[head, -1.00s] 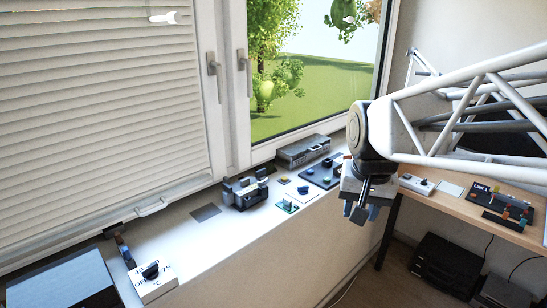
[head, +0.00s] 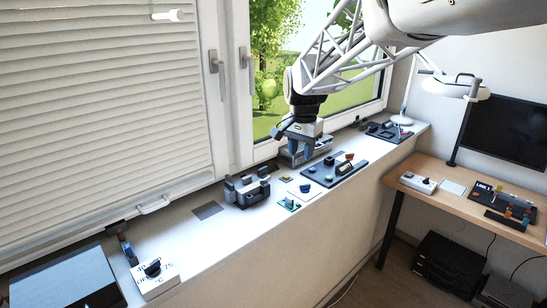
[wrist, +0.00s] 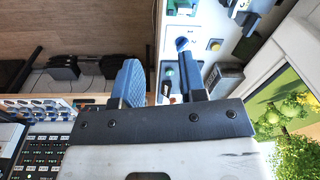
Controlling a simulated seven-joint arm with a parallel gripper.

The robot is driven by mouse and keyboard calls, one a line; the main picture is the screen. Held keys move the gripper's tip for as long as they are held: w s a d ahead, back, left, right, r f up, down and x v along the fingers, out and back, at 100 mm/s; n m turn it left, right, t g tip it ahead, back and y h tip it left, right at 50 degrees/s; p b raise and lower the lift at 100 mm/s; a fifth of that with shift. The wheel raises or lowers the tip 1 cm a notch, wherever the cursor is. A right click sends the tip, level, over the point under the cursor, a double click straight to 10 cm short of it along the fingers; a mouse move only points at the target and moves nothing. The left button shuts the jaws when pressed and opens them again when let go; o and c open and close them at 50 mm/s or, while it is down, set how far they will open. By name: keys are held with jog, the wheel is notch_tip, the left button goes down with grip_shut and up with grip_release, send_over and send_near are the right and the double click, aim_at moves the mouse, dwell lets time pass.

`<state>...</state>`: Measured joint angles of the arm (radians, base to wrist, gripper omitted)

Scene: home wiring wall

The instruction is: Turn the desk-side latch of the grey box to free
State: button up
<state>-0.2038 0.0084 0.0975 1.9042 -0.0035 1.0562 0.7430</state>
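The grey box (head: 322,147) stands on the windowsill against the window frame, partly hidden behind my gripper in the head view. A grey box-like shape, likely the same box, shows in the wrist view (wrist: 226,78), to the right of my fingers. Its latches are too small or hidden to make out, so I cannot tell how the desk-side one is turned. My gripper (head: 287,138) is over the box's left part in the head view. Its two blue fingers (wrist: 157,55) are apart with nothing between them. I cannot tell whether they touch the box.
A dark panel with coloured parts (head: 334,170) lies right of the box. A small green board (head: 289,203) and a dark clamp-like device (head: 247,190) are nearer. The desk (head: 450,197) is at right, with a lamp (head: 445,85).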

aim_at(262, 168)
jog(key=w+a+f+m, duration=0.1)
jog(key=w+a+f, duration=0.1)
jog(key=w+a, duration=0.2)
jog(key=w+a+f+m, duration=0.1)
jog(key=w+a+f, duration=0.2)
jog(key=w, duration=0.3)
jog(key=w+a+f, duration=0.2)
jog(key=w+a, duration=0.3)
jog(key=shift+w+a+f+m+g, duration=0.15)
jog(key=shift+w+m+g, duration=0.25)
jog(key=shift+f, duration=0.1)
jog(key=shift+f, duration=3.8)
grip_shut()
